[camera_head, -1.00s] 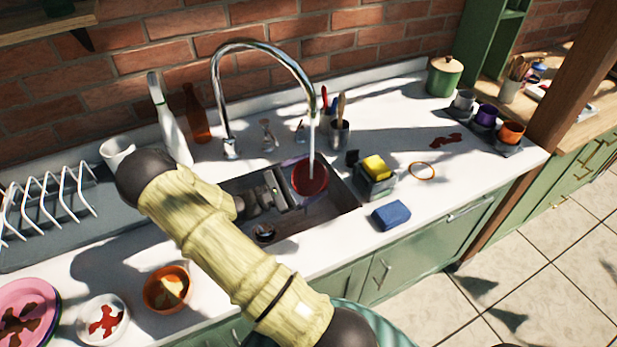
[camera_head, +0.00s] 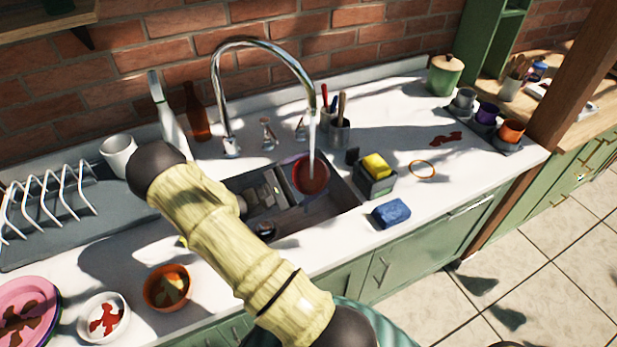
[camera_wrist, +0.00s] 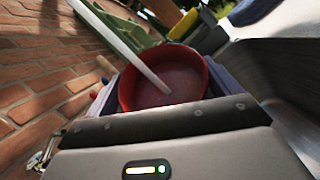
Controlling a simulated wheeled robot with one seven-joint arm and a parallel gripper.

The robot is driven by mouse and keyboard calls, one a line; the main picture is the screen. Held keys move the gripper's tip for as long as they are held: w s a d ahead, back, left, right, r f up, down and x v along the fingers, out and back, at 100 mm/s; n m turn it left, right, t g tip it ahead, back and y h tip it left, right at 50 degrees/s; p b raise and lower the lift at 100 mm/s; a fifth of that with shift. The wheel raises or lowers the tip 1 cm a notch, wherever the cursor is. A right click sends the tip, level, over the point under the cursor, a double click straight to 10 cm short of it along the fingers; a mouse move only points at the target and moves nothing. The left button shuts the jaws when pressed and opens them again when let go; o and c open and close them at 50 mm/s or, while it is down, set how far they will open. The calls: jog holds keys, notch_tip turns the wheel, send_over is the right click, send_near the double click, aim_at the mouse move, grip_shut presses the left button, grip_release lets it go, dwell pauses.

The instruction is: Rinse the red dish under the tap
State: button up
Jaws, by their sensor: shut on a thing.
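The red dish (camera_head: 312,178) is over the sink basin (camera_head: 335,212), directly under the running tap (camera_head: 262,45). A stream of water falls from the spout into it. In the wrist view the red dish (camera_wrist: 160,85) is tilted, and the pale water stream (camera_wrist: 120,45) strikes its inside, which looks clean. My gripper (camera_head: 290,188) is shut on the dish; it also shows in the wrist view (camera_wrist: 165,108), with a jaw on either side of the dish. My forearm hides the left part of the sink in the head view.
A yellow sponge (camera_head: 376,166) in a holder and a blue sponge (camera_head: 391,213) lie right of the sink. A utensil cup (camera_head: 340,135) stands behind it. Dirty bowls, an orange one (camera_head: 168,288) and a white one (camera_head: 103,318), stand front left. A dish rack (camera_head: 45,205) is left.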

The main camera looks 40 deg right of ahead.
aim_at(315, 178)
jog(key=shift+s+d+r+m+g+h+b, duration=0.1)
jog(key=shift+r+m+g+h+b, duration=0.2)
jog(key=shift+m+g+b, duration=0.6)
jog(key=shift+d+r+m+g+h+b, duration=0.15)
jog(key=shift+m+g+h+b, duration=0.45)
jog(key=shift+b, duration=0.5)
jog(key=shift+s+d+r+m+g+h+b, duration=0.1)
jog(key=shift+r+m+g+h+b, duration=0.15)
jog(key=shift+m+g+b, duration=0.5)
jog(key=m+g, duration=0.1)
jog(key=m+g+b, duration=0.1)
jog(key=m, duration=0.1)
jog(key=r+m+g+b, duration=0.1)
jog(key=g, duration=0.1)
jog(key=shift+w+d+m+y, duration=0.1)
jog(key=shift+d+m+y, duration=0.15)
jog(key=shift+m+y, duration=0.1)
jog(key=shift+s+d+r+m+g+y+b, duration=0.15)
jog(key=shift+r+m+g+y+b, duration=0.1)
jog(key=shift+m+g, duration=0.35)
jog(key=shift+s+d+r+m+g+y+b, duration=0.15)
jog(key=shift+m+g+y+b, duration=0.1)
jog(key=shift+m+g, duration=0.3)
jog(key=shift+w+a+r+m, duration=0.15)
jog(key=shift+a+m, duration=0.05)
jog(key=shift+m, duration=0.15)
jog(key=shift+d+r, duration=0.1)
jog(key=shift+d, duration=0.05)
